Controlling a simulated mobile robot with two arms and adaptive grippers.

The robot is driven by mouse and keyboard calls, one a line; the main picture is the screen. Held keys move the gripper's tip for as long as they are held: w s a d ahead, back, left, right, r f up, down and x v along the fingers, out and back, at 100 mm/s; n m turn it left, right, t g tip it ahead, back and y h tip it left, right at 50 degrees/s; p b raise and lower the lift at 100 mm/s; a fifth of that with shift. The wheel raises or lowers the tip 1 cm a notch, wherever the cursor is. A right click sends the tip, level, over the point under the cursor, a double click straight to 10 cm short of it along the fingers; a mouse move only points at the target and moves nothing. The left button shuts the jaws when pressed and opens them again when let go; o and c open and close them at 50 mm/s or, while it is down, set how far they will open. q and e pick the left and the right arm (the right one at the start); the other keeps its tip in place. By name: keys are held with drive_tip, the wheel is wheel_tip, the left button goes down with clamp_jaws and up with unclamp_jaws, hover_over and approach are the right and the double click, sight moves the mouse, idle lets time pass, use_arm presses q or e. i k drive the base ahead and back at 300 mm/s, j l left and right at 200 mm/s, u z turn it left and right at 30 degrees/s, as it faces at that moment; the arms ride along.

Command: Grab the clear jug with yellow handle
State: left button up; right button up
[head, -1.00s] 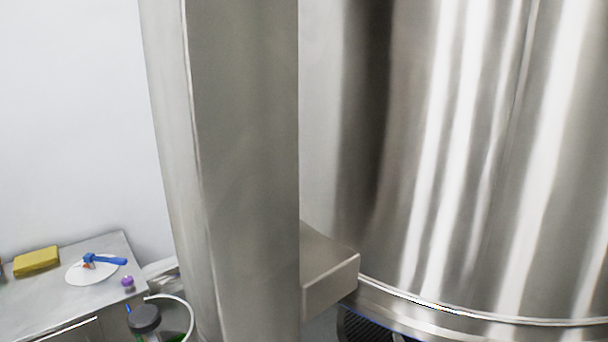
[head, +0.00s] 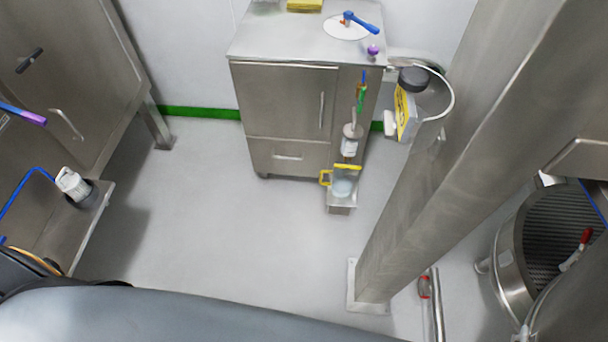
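The clear jug (head: 342,187) with a yellow handle stands on a small low metal shelf at the lower right of the steel cabinet, in the middle of the head view. The jug is small and far off, across open floor. Neither of my grippers shows in the head view.
The steel cabinet (head: 285,100) stands at the back wall. A thick steel column (head: 440,170) rises just right of the jug. A bench with a white bottle (head: 72,184) is at left. The floor (head: 220,230) between is clear. A round vessel (head: 515,255) stands at right.

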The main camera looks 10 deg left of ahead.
sight(337, 180)
drive_tip(key=j+z, duration=0.2)
drive_tip(key=z, duration=0.25)
drive_tip(key=k+j+z, duration=0.15)
drive_tip(key=z, duration=0.3)
drive_tip(key=k+j+z, duration=0.1)
drive_tip(key=z, duration=0.35)
